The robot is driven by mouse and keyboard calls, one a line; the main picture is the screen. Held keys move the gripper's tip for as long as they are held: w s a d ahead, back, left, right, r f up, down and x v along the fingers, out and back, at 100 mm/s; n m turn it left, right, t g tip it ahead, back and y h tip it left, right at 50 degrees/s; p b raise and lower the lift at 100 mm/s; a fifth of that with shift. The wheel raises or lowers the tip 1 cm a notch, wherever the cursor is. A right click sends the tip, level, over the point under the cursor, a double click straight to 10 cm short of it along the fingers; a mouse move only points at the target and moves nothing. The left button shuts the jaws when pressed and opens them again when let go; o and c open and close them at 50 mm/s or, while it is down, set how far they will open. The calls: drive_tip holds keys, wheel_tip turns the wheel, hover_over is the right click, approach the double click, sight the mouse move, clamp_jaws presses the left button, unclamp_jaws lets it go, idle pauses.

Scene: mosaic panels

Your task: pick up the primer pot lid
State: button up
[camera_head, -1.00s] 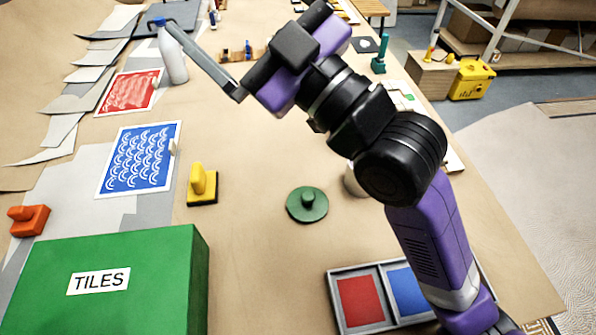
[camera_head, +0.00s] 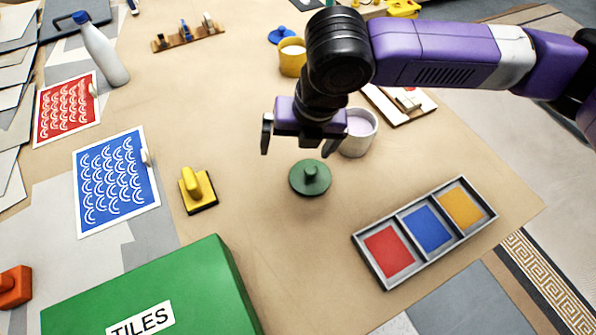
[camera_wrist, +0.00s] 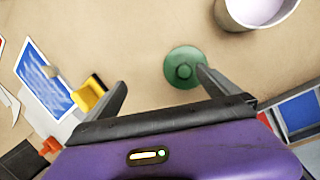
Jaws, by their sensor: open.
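A round green lid with a knob (camera_head: 310,178) lies flat on the table; it also shows in the wrist view (camera_wrist: 178,62). Near it stands an open whitish pot (camera_head: 355,140) with pale lilac content, also in the wrist view (camera_wrist: 252,12). My gripper (camera_head: 297,148) is open and empty, fingers pointing down, just behind the lid in the head view and apparently above the table. In the wrist view, its right finger overlaps the lid's right edge, and the lid sits off-centre, toward that finger.
A yellow-handled float (camera_head: 195,190) lies left of the lid. A tray of red, blue and yellow squares (camera_head: 357,238) is to the front right. A green TILES box (camera_head: 200,275) is in front. A blue lid (camera_head: 281,35) lies by a yellow pot (camera_head: 292,62) behind.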

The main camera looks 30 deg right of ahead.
sight(311, 170)
drive_tip(key=s+d+n, duration=0.1)
drive_tip(key=s+d+f+n+g+h, duration=0.1)
drive_tip(key=shift+s+d, duration=0.3)
drive_tip(key=shift+d, duration=0.1)
drive_tip(key=shift+n+h, duration=0.3)
drive_tip(key=shift+w+a+f+p, duration=0.1)
drive_tip(key=shift+w+f+p, duration=0.1)
drive_tip(key=shift+f, duration=1.1)
drive_tip(key=shift+w+f+p, duration=0.15)
drive_tip(key=shift+f+p, duration=0.05)
drive_tip(key=shift+f, duration=1.05)
drive_tip(key=shift+w+a+f+p, duration=0.1)
drive_tip(key=shift+w+f+p, duration=0.1)
drive_tip(key=shift+f, duration=1.1)
drive_tip(key=c, duration=1.2)
drive_tip(key=shift+o, duration=0.2)
drive_tip(key=shift+r, duration=0.1)
